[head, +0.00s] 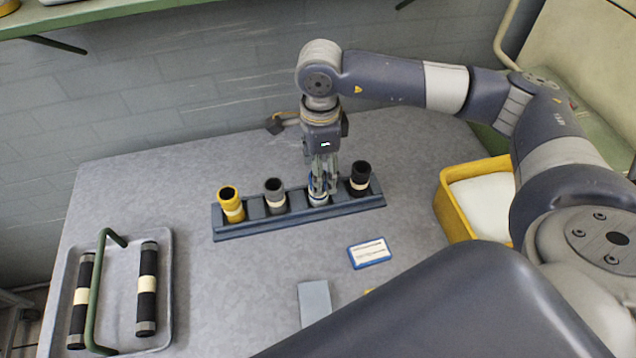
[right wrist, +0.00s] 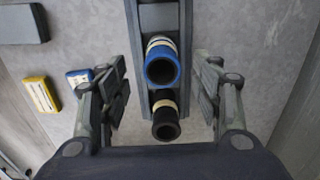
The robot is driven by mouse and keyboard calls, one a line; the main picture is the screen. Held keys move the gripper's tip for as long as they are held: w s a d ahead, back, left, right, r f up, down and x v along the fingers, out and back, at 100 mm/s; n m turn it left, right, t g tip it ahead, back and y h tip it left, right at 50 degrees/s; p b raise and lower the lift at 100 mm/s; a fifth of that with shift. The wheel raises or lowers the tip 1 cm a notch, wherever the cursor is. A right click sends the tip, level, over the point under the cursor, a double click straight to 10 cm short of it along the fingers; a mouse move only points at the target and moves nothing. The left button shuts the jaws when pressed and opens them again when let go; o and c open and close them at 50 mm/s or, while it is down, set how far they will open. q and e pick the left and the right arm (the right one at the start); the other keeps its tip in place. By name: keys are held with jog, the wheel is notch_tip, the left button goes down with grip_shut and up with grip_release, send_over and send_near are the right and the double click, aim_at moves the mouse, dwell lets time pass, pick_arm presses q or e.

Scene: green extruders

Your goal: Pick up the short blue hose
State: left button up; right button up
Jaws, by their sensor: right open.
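The short blue hose (head: 318,198) stands upright in a slot of the dark blue-grey rack (head: 240,233), between a grey hose and a black hose. It is a short tube with a pale band, and in the right wrist view its blue open end (right wrist: 162,66) faces the camera. My right gripper (head: 322,184) points down over the blue hose and partly hides it in the head view. In the right wrist view my right gripper's fingers (right wrist: 160,92) are spread wide, with the rack between them and clear space on both sides. My left gripper is not in view.
Yellow (head: 231,206), grey (head: 274,197) and black (head: 360,179) hoses stand in the same rack. A tray (head: 165,250) with two black hoses and a green handle lies left. A blue-edged label (head: 369,253) lies in front. A yellow bin (head: 452,212) stands right.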

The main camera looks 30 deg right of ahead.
notch_tip(320, 180, down, 5)
jog(key=shift+w+p, duration=0.1)
jog(key=shift+p, duration=1.05)
jog(key=shift+f, duration=0.3)
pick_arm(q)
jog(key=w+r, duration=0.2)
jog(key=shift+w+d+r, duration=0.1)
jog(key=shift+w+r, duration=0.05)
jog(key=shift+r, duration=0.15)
pick_arm(e)
jog(key=shift+w, duration=0.1)
jog(key=shift+a, duration=0.1)
jog(key=shift+c, duration=1.1)
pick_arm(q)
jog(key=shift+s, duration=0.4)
pick_arm(e)
jog(key=c, duration=1.1)
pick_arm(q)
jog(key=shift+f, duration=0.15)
pick_arm(e)
jog(key=shift+r, duration=0.1)
